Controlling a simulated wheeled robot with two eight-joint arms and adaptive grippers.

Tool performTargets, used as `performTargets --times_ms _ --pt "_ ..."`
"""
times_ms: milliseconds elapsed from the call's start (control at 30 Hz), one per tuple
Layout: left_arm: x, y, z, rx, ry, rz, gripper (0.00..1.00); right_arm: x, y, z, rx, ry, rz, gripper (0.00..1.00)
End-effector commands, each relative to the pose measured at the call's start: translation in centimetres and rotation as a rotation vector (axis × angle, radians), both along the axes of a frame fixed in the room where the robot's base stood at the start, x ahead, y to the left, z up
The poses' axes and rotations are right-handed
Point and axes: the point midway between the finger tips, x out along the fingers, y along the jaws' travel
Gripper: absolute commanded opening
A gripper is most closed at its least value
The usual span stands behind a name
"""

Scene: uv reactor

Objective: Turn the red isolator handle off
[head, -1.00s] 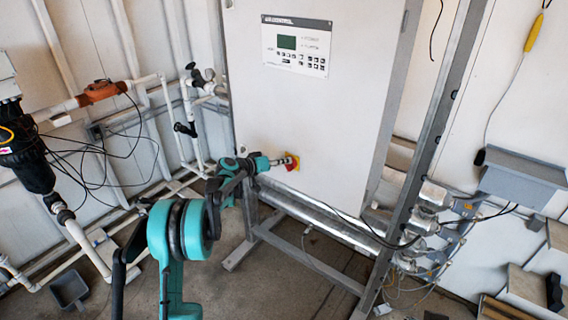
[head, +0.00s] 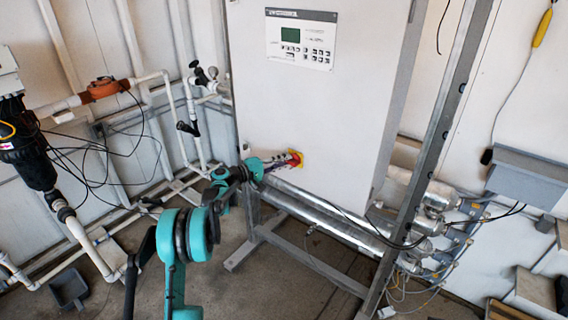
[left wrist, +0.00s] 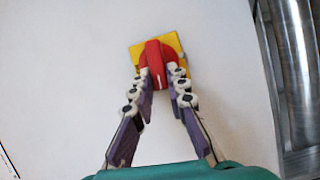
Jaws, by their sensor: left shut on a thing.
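The red isolator handle (left wrist: 154,58) sits on a yellow plate (left wrist: 174,41) on the white cabinet front. In the left wrist view the handle's bar stands close to upright in the picture, with its lower part between the fingers. My left gripper (left wrist: 158,78) is shut on the handle, one finger on each side. In the head view my left gripper (head: 284,162) reaches the yellow plate (head: 296,158) near the cabinet's lower part. The fingers hide most of the handle there. My right gripper is not in view.
The white control cabinet (head: 325,110) carries a panel with a small green display (head: 290,34). A shiny metal tube (head: 320,212) runs below it on a grey steel frame (head: 300,262). Pipes and a black filter (head: 28,165) stand at the left.

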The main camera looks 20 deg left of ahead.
Motion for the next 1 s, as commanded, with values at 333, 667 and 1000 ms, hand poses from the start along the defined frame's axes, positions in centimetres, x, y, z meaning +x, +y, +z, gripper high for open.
performTargets --times_ms 333,667,1000 --pt "0.05 -0.14 -0.3 -0.109 0.039 -0.001 0.0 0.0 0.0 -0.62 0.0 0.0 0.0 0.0" --pt "0.05 -0.16 -0.28 -0.124 0.046 -0.001 0.0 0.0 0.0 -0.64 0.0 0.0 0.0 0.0" --pt "0.05 -0.15 -0.27 -0.122 0.044 -0.001 0.35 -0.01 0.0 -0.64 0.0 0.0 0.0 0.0"
